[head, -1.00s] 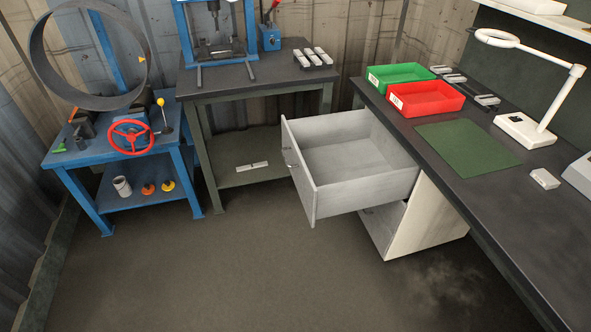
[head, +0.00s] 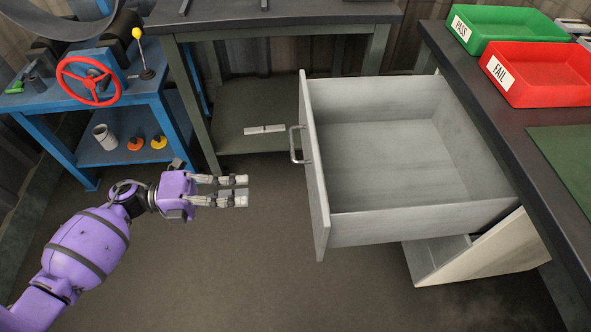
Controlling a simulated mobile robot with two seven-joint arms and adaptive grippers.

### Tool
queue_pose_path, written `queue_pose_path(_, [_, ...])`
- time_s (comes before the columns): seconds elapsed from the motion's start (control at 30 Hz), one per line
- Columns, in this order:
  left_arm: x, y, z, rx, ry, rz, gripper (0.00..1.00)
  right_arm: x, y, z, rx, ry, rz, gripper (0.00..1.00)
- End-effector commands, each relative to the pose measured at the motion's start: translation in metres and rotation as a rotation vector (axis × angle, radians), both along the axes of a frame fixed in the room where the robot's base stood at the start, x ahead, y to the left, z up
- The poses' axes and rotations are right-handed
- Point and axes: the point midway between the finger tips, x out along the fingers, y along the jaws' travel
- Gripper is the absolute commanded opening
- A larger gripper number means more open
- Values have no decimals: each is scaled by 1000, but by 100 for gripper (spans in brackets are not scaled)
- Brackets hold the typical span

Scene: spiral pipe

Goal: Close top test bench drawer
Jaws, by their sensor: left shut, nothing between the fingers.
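The top drawer (head: 390,165) of the test bench is grey, empty and pulled far out to the left from under the dark bench top (head: 500,135). Its front panel (head: 316,175) faces left and carries a metal handle (head: 297,145). My left gripper (head: 247,190) is shut and empty, pointing right. In the picture it is left of the front panel and a little below the handle, apart from both. My right gripper is not in view.
A green PASS tray (head: 510,27) and a red FAIL tray (head: 540,75) stand on the bench. A blue table (head: 120,100) with a red handwheel (head: 88,82) is at left. The floor before the drawer is clear.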

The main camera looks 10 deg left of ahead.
Motion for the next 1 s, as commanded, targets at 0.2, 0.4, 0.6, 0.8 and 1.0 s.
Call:
queue_pose_path(0.2, [9, -27, 3, -4, -6, -4, 0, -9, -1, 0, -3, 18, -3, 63])
queue_pose_path(0.4, [22, -69, 4, -6, -4, -3, 0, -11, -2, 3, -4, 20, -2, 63])
queue_pose_path(0.6, [34, -106, 3, -5, -3, -2, 0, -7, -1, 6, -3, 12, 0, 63])
queue_pose_path(0.8, [41, -127, 2, -3, -2, -1, 0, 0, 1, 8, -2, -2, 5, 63])
queue_pose_path(1.0, [43, -132, 1, -3, -1, 0, 0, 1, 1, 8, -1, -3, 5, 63])
